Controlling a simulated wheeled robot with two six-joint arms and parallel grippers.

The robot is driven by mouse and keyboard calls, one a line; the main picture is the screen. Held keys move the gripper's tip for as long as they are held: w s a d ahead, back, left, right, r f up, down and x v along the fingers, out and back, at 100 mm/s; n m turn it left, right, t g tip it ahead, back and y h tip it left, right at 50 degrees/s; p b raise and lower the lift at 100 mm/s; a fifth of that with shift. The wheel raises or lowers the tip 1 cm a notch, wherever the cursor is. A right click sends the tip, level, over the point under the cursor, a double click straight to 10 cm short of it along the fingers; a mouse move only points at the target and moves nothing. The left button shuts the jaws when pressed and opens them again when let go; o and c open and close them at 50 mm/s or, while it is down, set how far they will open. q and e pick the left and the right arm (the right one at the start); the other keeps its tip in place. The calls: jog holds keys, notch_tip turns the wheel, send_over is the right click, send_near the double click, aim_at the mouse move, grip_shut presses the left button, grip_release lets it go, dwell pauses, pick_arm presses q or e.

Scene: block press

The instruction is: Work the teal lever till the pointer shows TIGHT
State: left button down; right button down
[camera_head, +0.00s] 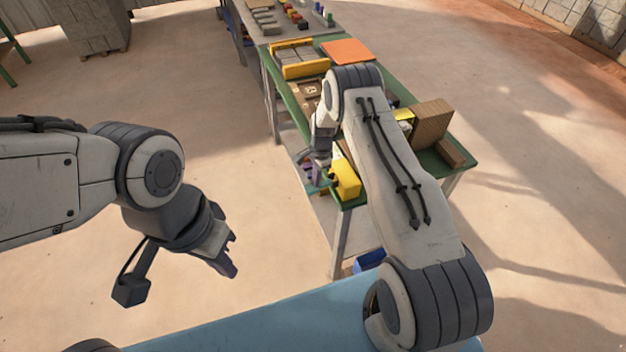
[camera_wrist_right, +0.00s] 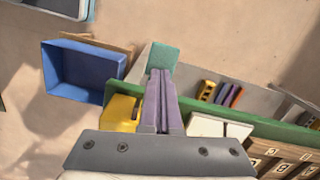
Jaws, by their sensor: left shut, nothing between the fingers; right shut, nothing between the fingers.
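A flat teal piece (camera_wrist_right: 163,54), likely the lever's end, shows in the right wrist view just beyond the purple fingers of my right gripper (camera_wrist_right: 160,75). The fingers are shut and overlap its lower edge in the picture; I cannot tell whether they touch it. In the head view my right gripper (camera_head: 312,166) is at the near left edge of the green table, beside a yellow block-shaped part (camera_head: 346,176). That yellow part also shows in the wrist view (camera_wrist_right: 119,109). My left gripper (camera_head: 230,262) is shut and empty over bare floor. No pointer or TIGHT mark is legible.
The green table (camera_head: 437,158) carries a cardboard-brown box (camera_head: 432,117), an orange panel (camera_head: 348,51) and a yellow tray (camera_head: 305,70). A blue bin (camera_wrist_right: 84,75) is beside the table in the wrist view.

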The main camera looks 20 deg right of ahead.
aim_at(323, 182)
jog(key=shift+w+d+r+b, duration=0.15)
jog(key=shift+d+b, duration=0.4)
jog(key=shift+d, duration=0.7)
jog(key=shift+w+d+r, duration=0.1)
jog(key=shift+d+r, duration=0.05)
jog(key=shift+d, duration=0.15)
jog(key=shift+r, duration=0.15)
jog(key=shift+w+r, duration=0.1)
jog(key=shift+r, duration=0.2)
notch_tip(323, 182, up, 10)
jog(key=b, duration=0.3)
jog(key=shift+d, duration=0.45)
jog(key=shift+w+f, duration=0.1)
